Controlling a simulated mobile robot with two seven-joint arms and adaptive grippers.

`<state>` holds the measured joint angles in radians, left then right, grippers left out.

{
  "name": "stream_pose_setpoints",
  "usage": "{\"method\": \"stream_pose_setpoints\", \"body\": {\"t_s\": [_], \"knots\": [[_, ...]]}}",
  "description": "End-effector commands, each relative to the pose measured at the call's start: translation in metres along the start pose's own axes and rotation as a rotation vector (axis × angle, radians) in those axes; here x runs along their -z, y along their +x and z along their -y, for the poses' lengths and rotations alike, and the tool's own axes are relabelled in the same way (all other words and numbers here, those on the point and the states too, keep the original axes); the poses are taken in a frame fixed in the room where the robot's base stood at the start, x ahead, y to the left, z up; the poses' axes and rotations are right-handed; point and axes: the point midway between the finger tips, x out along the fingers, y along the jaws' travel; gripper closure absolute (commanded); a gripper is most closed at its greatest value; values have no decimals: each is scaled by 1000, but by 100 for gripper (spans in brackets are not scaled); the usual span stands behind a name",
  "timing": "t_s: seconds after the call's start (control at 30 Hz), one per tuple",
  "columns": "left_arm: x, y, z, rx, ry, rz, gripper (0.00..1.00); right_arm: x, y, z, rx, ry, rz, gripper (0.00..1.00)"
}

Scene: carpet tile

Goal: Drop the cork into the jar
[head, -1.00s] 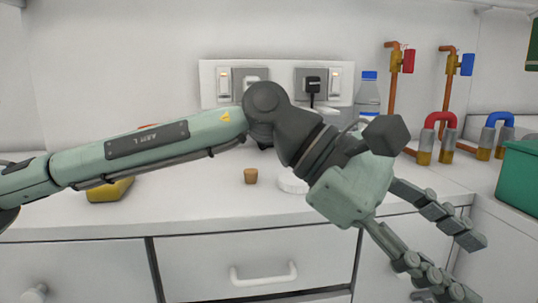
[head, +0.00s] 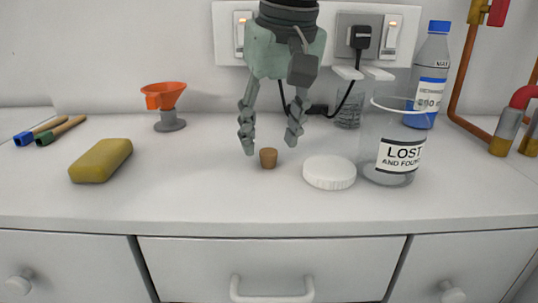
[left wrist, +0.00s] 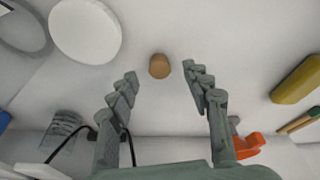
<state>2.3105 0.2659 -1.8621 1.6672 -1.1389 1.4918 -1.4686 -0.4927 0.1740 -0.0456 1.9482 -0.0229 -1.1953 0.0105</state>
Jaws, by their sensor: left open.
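The small brown cork (head: 268,158) stands on the white counter, left of a round white lid. My left gripper (head: 270,146) is open and points down, its fingers on either side of and a little behind the cork in the head view. In the left wrist view the cork (left wrist: 159,66) lies just beyond the open fingertips (left wrist: 162,82), untouched. The clear glass jar (head: 393,140), labelled "LOST AND FOUND", stands open to the right of the lid. Its rim also shows at the upper left of the left wrist view (left wrist: 22,28). My right gripper is not in view.
The white lid (head: 330,172) lies between cork and jar. A water bottle (head: 430,80) stands behind the jar, near pipes. A black cable hangs behind my gripper.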

Motion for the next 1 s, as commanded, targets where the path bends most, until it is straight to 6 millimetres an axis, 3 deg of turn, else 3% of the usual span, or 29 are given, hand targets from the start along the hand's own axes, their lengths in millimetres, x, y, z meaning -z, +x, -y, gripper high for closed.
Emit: {"method": "stream_pose_setpoints", "body": {"t_s": [0.2, 0.43, 0.73, 1.0], "knots": [[0, 24, 1, 0, 1, 0, 51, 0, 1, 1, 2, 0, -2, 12], [0, 26, 0, -2, 0, 1, 51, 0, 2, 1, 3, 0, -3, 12], [0, 25, 0, -2, 0, 1, 86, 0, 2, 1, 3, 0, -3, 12], [0, 25, 0, -2, 0, 1, 89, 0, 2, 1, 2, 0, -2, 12]]}}
